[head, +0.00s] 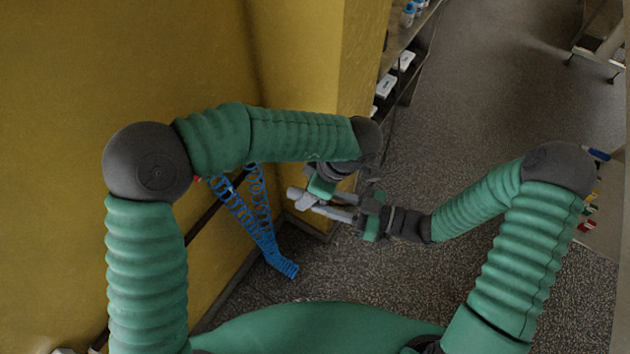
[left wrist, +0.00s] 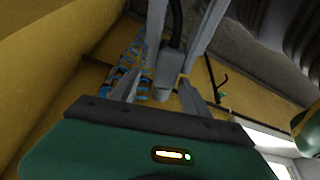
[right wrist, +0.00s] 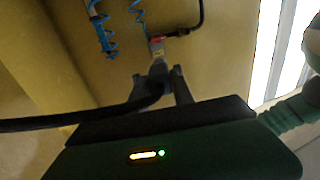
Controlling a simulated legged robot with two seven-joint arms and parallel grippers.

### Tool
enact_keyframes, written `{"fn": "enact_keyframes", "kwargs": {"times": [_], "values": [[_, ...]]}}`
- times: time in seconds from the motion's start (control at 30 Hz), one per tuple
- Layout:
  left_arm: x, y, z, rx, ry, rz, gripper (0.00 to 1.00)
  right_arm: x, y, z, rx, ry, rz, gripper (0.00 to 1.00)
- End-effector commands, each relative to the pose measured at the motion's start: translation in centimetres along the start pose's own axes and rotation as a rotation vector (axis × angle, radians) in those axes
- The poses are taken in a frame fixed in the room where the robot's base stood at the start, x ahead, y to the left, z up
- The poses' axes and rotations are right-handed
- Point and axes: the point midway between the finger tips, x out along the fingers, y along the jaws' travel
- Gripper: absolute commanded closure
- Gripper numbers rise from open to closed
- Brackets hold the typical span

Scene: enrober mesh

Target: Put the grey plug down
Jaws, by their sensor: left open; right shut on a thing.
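The grey plug (right wrist: 156,76) with its black cable sits between the fingers of my right gripper (right wrist: 162,78), which is shut on it. In the left wrist view the plug (left wrist: 163,84) shows between the fingers of my left gripper (left wrist: 180,45), its cable running up the picture. My left gripper is open, with a finger on each side of the plug. In the head view, my left gripper (head: 308,200) and right gripper (head: 336,208) are close together in front of the yellow wall's corner. The plug is hard to tell from the fingers there.
Blue coiled hoses (head: 250,222) hang along the yellow wall (head: 60,80), left of the grippers. A red connector (right wrist: 156,43) with a black hose hangs beyond the plug. A shelf (head: 405,62) stands behind the corner.

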Motion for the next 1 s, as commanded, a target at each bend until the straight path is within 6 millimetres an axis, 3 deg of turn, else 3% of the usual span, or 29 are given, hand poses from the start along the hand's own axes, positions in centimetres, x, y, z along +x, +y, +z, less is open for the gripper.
{"fn": "enact_keyframes", "kwargs": {"times": [0.23, 0.63, 0.87, 0.9, 1.0], "values": [[0.07, 0.02, -0.03, -0.001, 0.0, 0.0, 0.48, 0.03, 0.0, -0.08, 0.0, 0.002, 0.0, 1.0], [0.02, 0.14, -0.08, -0.002, 0.0, 0.004, 1.0, 0.09, -0.16, -0.09, 0.0, 0.003, -0.005, 1.0], [-0.02, 0.26, -0.11, -0.002, 0.0, 0.008, 1.0, 0.15, -0.35, -0.11, 0.001, 0.004, -0.01, 1.0], [-0.07, 0.3, -0.14, -0.003, 0.0, 0.009, 1.0, 0.16, -0.37, -0.12, 0.002, 0.004, -0.01, 0.68], [-0.08, 0.29, -0.11, -0.003, -0.001, 0.009, 1.0, 0.15, -0.36, -0.11, 0.002, 0.003, -0.01, 0.55]]}}
